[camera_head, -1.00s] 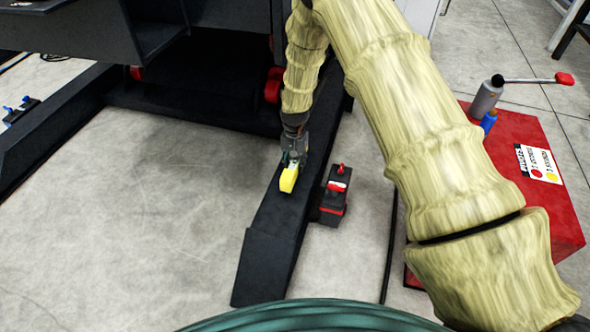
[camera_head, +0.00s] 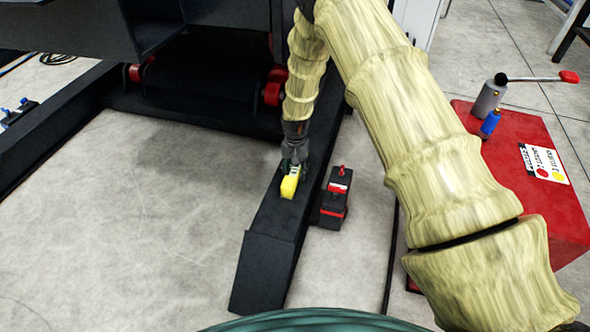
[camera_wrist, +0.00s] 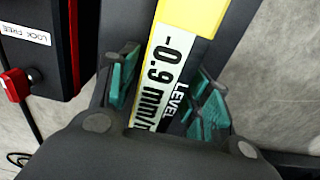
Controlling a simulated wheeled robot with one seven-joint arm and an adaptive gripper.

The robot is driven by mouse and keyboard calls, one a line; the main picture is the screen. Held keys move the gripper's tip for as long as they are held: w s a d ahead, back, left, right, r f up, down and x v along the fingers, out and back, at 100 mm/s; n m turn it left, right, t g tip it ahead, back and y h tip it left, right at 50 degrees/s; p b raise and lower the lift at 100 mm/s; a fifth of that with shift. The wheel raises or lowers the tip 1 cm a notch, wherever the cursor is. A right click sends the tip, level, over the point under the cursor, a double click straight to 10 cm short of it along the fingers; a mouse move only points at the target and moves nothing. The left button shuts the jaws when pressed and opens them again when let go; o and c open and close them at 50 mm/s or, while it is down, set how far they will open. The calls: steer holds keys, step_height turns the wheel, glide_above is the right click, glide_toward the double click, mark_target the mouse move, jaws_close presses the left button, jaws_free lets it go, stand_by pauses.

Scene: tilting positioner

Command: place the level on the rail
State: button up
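The level is a yellow block (camera_head: 290,187) lying lengthwise along the black rail (camera_head: 268,255). In the wrist view the level (camera_wrist: 187,16) shows a white readout strip with "-0.9 mm/m" and a dark side marked "LEVEL". My gripper (camera_head: 294,166) is down over the far end of the level. In the wrist view my gripper (camera_wrist: 165,88) has one teal-padded finger on each side of the level. The fingers look open, with a narrow gap at the left; contact at the right is unclear. The level's near end is hidden by the gripper body.
A small black and red box (camera_head: 335,200) stands on the floor close to the rail's right side; its "LOCK FREE" label (camera_wrist: 24,34) shows in the wrist view. A red block (camera_head: 540,190) with a lever is farther right. The dark machine frame (camera_head: 200,95) is behind.

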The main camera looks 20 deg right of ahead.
stand_by(0.4)
steer(key=shift+r+p, duration=1.85)
steer(key=shift+r, duration=2)
